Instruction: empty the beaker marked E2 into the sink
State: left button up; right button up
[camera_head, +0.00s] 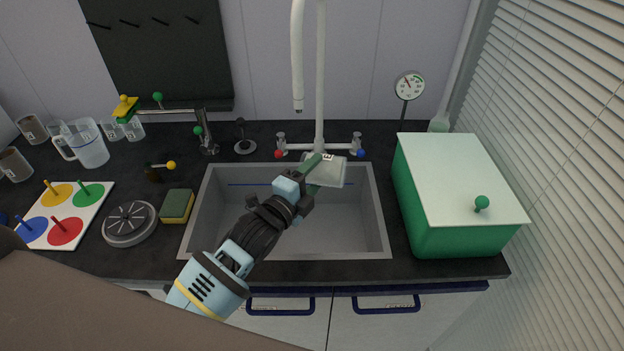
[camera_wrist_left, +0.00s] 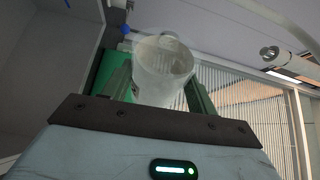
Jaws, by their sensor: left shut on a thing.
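My left gripper (camera_head: 312,175) is over the sink (camera_head: 225,215), near its back edge. It is shut on a clear beaker (camera_head: 330,172), which looks tipped on its side above the basin. In the left wrist view the beaker (camera_wrist_left: 163,70) is between the two green fingers and looks empty or nearly so, though its clear wall makes this hard to tell. A small label shows on it in the head view, too small to read. My right gripper is not in view.
The faucet (camera_head: 320,90) rises behind the sink, close to the beaker. A green box (camera_head: 455,235) stands right of the sink. A sponge (camera_head: 177,206), a round metal plate (camera_head: 129,223), a board with coloured discs (camera_head: 95,213) and a jug (camera_head: 90,148) are at left.

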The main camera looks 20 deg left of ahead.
pick_arm(q)
jog(key=m, duration=0.1)
jog(key=m+g, duration=0.1)
jog(key=m, duration=0.2)
jog(key=shift+r+y, duration=0.3)
jog(key=shift+y, duration=0.1)
jog(key=m, duration=0.2)
jog(key=m+g+y, duration=0.1)
jog(key=shift+r+m, duration=0.3)
jog(key=shift+m, duration=0.1)
jog(key=m+y, duration=0.1)
jog(key=m+g+y, duration=0.1)
jog(key=m, duration=0.1)
jog(key=shift+r, duration=0.3)
jog(key=m+y, duration=0.2)
jog(key=m, duration=0.1)
jog(key=shift+r+m, duration=0.15)
jog(key=shift+m, duration=0.15)
